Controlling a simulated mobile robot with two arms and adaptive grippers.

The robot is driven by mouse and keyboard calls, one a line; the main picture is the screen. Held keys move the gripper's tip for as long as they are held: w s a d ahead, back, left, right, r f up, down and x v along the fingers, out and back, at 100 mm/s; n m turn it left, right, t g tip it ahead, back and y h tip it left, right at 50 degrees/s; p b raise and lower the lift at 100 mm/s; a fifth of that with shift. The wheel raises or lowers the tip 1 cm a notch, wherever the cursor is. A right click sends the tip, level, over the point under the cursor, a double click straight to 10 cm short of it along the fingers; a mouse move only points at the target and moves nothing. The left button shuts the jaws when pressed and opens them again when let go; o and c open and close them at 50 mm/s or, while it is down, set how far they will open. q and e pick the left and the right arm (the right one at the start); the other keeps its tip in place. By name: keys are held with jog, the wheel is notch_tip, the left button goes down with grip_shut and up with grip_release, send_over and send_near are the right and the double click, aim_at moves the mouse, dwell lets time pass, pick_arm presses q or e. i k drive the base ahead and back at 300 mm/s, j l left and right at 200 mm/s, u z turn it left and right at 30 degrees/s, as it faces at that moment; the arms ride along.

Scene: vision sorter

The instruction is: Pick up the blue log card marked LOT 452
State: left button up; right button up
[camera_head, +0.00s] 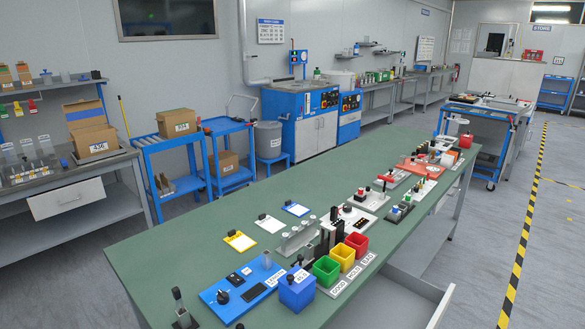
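A small card with a blue border and a white face (296,209) lies flat on the green table (190,235), with a dark clip at its upper edge. Its lettering is too small to read, so I cannot confirm LOT 452. A white card (271,225) and a yellow-bordered card (239,242) lie in a row to its left and nearer, each with a dark clip. Neither of my grippers shows in the head view.
Fixtures crowd the table's right side. The table left of the cards is bare. A drawer (400,300) hangs open in front.

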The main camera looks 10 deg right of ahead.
aim_at(298, 210)
jog(key=z, duration=1.25)
jog(key=u, duration=0.9)
jog(key=i+l+u, duration=0.7)
jog(key=i+l, duration=0.1)
jog(key=i, duration=0.05)
